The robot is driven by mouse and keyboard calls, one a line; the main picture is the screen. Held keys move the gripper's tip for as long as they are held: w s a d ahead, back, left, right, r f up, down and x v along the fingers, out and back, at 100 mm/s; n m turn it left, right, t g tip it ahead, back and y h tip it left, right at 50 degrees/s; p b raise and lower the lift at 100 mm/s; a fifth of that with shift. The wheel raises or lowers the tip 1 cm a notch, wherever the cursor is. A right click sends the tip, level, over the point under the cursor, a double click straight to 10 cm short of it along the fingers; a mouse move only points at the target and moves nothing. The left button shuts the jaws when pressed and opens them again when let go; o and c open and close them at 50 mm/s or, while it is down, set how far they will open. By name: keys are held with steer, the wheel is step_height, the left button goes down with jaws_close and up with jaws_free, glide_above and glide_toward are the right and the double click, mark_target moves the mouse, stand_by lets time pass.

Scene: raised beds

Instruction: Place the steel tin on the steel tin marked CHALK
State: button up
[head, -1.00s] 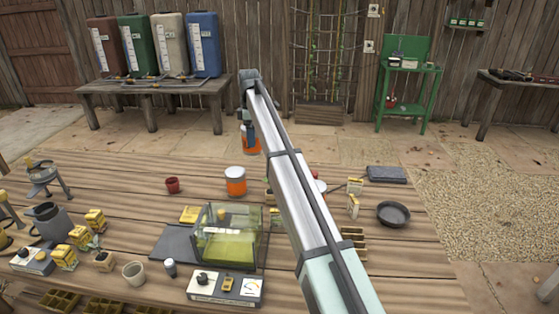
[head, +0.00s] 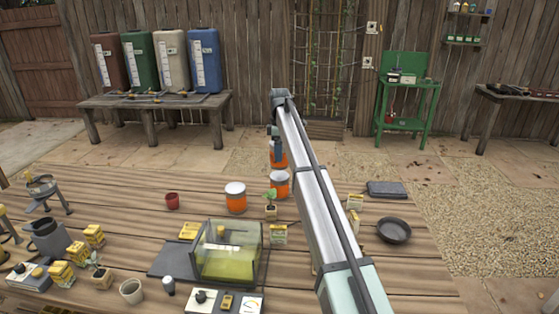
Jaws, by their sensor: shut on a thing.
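My gripper (head: 277,146) is at the far end of my arm, shut on an orange-banded steel tin (head: 280,161), partly hidden by the gripper and arm. A second steel tin (head: 280,187), orange with a pale lid, stands upright on the table just below the held one in the picture. I cannot tell whether the two touch or whether the held one is farther back. A third similar tin (head: 236,198) stands to the left. No CHALK marking is readable on any tin.
A small potted seedling (head: 271,208) stands close in front of the second tin. A clear box (head: 228,255), a red pot (head: 172,201), a seed packet (head: 278,234) and a dark dish (head: 394,230) are also on the table (head: 120,185).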

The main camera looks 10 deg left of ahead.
steer(key=shift+f, duration=2)
steer(key=o, duration=1.1)
steer(key=shift+f, duration=0.15)
step_height(320, 180, up, 12)
steer(key=shift+r, duration=0.15)
